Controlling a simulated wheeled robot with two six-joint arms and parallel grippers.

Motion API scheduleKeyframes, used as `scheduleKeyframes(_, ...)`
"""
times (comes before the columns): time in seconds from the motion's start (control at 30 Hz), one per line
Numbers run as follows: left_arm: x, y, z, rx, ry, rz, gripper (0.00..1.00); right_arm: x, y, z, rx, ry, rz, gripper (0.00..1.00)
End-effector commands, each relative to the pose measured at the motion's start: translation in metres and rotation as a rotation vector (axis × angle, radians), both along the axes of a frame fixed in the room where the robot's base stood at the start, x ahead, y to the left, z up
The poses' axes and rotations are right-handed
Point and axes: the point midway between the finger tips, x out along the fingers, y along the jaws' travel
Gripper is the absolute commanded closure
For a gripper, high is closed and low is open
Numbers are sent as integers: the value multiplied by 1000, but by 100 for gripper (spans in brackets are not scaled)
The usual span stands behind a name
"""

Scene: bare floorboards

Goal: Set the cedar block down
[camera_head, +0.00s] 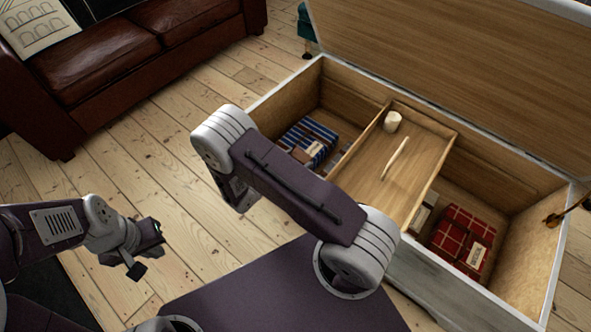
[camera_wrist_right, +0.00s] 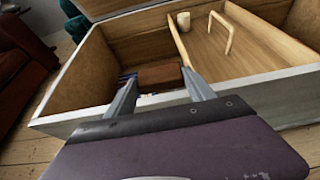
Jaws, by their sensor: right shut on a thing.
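The cedar block (camera_wrist_right: 160,76) is a reddish-brown block between the two fingertips of my right gripper (camera_wrist_right: 160,82) in the right wrist view. The gripper is shut on it, at the left compartment of the open chest (camera_wrist_right: 255,82). I cannot tell whether the block touches anything beneath it. My left gripper (camera_head: 148,250) is open and empty above the floor at the lower left, away from the chest.
A blue striped folded cloth (camera_head: 308,136) lies in the left compartment, a red checked one (camera_head: 463,230) in the right. A wooden tray (camera_head: 370,165) with a handle bears a white candle-like cylinder (camera_head: 392,121). A brown sofa (camera_head: 110,55) stands behind bare floorboards.

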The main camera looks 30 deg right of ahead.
Motion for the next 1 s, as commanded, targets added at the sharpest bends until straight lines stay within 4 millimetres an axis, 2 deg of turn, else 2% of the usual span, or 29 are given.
scheduleKeyframes(0.07, 0, 0, -3, 0, 0, 0, 100, 0, 0, -5, 0, 1, 0, 76)
scheduleKeyframes(0.27, 0, 0, -24, 0, 0, 0, 100, -1, 0, -41, 0, 1, 0, 76)
scheduleKeyframes(0.6, 0, 0, -24, 0, 0, 0, 100, -1, 0, -43, 0, 0, 0, 76)
scheduleKeyframes(0.63, 0, 0, -24, 0, 0, 0, 100, -1, 0, -43, 1, 0, 0, 35)
scheduleKeyframes(0.7, 0, 0, -23, 0, 0, 0, 100, -1, 0, -42, 1, 0, 0, 16)
scheduleKeyframes(1.0, 0, 0, -22, 0, 0, 0, 100, -1, 0, -41, 1, 0, 0, 16)
